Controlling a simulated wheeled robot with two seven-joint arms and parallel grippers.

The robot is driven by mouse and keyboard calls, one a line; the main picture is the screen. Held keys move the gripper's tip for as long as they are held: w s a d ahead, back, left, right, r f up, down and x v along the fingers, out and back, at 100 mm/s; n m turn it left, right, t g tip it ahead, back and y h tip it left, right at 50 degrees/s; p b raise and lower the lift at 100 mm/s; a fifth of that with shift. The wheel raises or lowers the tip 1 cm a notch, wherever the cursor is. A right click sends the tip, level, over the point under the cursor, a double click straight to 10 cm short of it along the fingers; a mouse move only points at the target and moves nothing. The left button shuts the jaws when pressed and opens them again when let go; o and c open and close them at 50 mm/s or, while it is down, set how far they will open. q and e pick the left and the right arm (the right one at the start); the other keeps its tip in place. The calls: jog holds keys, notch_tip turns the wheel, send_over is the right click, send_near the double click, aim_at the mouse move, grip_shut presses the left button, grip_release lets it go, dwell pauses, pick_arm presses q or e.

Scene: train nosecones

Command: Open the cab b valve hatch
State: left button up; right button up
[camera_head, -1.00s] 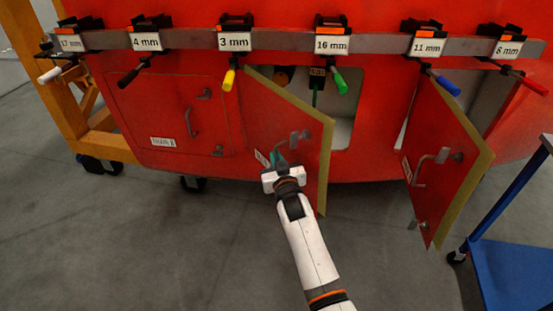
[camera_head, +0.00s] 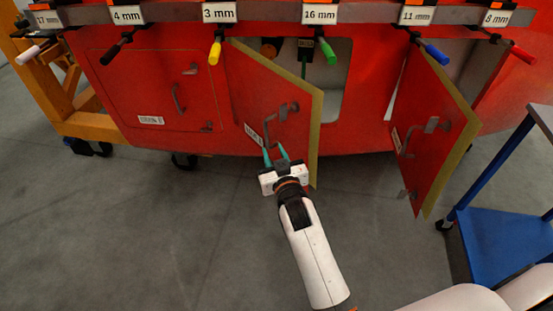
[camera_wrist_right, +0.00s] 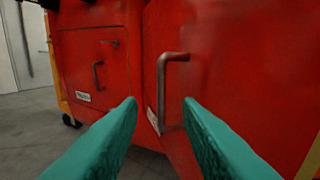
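A red hatch (camera_head: 275,108) with a yellow edge stands swung open in the middle of the red nosecone. Its grey bar handle (camera_head: 269,130) and a small label (camera_head: 253,135), too blurred to read, are on its outer face. The handle also shows in the right wrist view (camera_wrist_right: 162,85). My right gripper (camera_head: 275,155) is open and empty, just below and in front of this hatch. In the right wrist view its teal fingers (camera_wrist_right: 159,102) are spread, with the handle beyond them, apparently untouched. My left gripper is not in view.
A closed hatch (camera_head: 150,90) is on the left. Another open hatch (camera_head: 433,135) sticks out on the right. A rail (camera_head: 270,12) with labelled, coloured-handled tools runs above. A blue cart (camera_head: 505,240) stands at the right. The floor in front is clear.

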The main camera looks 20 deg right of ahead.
jog(key=shift+s+a, duration=0.1)
jog(key=shift+s, duration=1)
